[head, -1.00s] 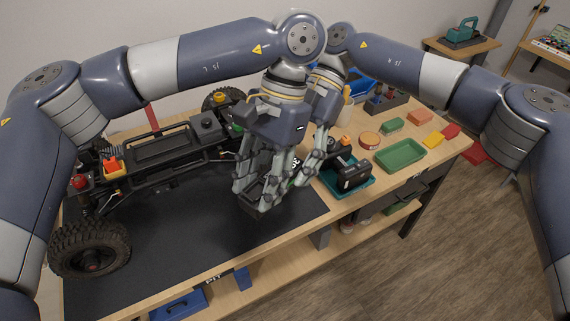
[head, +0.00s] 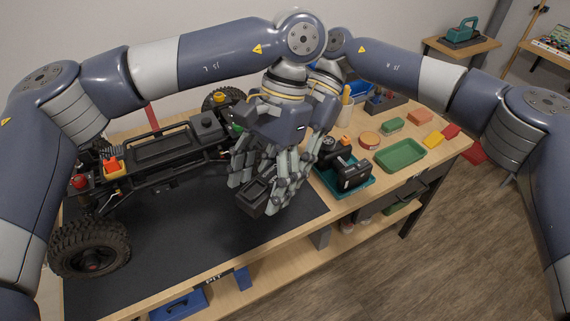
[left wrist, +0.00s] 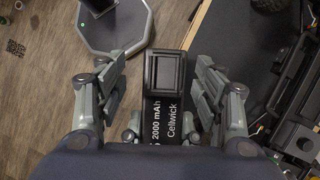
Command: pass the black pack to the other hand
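The black pack (head: 252,194) is held in the air over the front of the dark mat. In the left wrist view the pack (left wrist: 170,72) has a hollow square end and a label reading 2000 mAh Cellwick; its near end is hidden. My left gripper (head: 262,180) is around the pack. In the left wrist view its fingers (left wrist: 160,80) stand apart on both sides, with a gap at least on the left. My right gripper (head: 296,178) is close behind the left one, its fingers at the pack's other end. The left hand partly hides its grasp.
The crawler chassis (head: 165,150) with big wheels stands left on the mat (head: 180,240). A teal tray (head: 361,186) with black items is just right of the hands. A green tray (head: 400,155) and small coloured pieces lie farther right. The mat's front is clear.

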